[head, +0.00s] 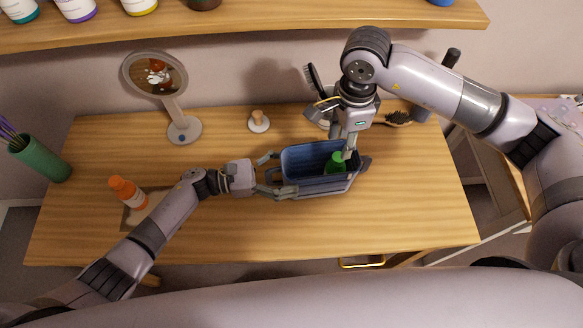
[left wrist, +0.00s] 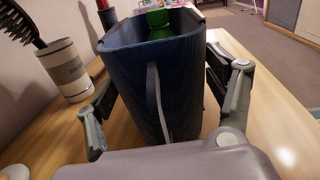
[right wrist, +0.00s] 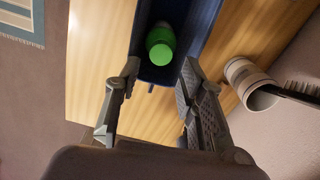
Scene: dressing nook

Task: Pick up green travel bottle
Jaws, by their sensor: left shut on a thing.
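The green travel bottle (head: 336,163) stands inside a dark blue open-topped bag (head: 312,188), at its right end. The bottle also shows in the left wrist view (left wrist: 158,22) and in the right wrist view (right wrist: 160,46), capped and within the bag's walls. My left gripper (head: 270,175) is shut on the bag's left end, with a finger along each side (left wrist: 165,85). My right gripper (head: 346,150) points down over the bag. Its fingers (right wrist: 160,75) are apart with nothing between them; the bottle lies just beyond the tips. The bottle's lower part is hidden.
On the wooden table (head: 230,225) stand a round mirror (head: 182,128), a small stamp-like item (head: 258,121) and an orange bottle (head: 128,192). A cup with a brush (right wrist: 250,82) stands close behind the bag. A shelf (head: 250,20) overhangs the back.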

